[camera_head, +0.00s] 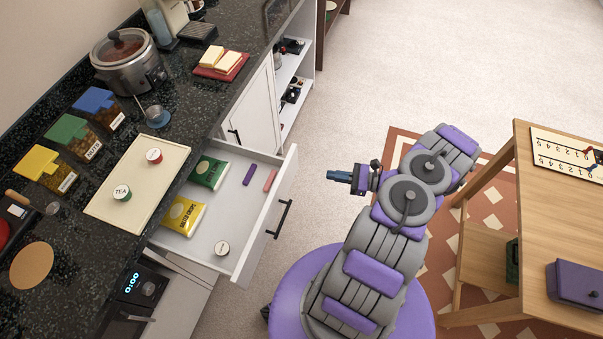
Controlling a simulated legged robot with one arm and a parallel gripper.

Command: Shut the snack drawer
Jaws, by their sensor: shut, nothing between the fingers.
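The snack drawer (259,242) is white and stands pulled out from under the dark counter, with a dark bar handle (283,219) on its front. Inside lie a green packet (209,172), a yellow packet (182,215), a round white-topped tin (222,248), a purple bar (249,174) and a pink bar (270,181). My gripper (331,175) is shut and empty. In the picture it is to the right of the drawer front, apart from the handle, and points left.
The dark counter (187,105) holds a slow cooker (128,66), coloured-lid jars and a cream tray (121,217) with two small tins. A white cabinet door (250,118) is beyond the drawer. A wooden table (560,230) stands at right. Pale floor (400,70) is clear beyond my arm.

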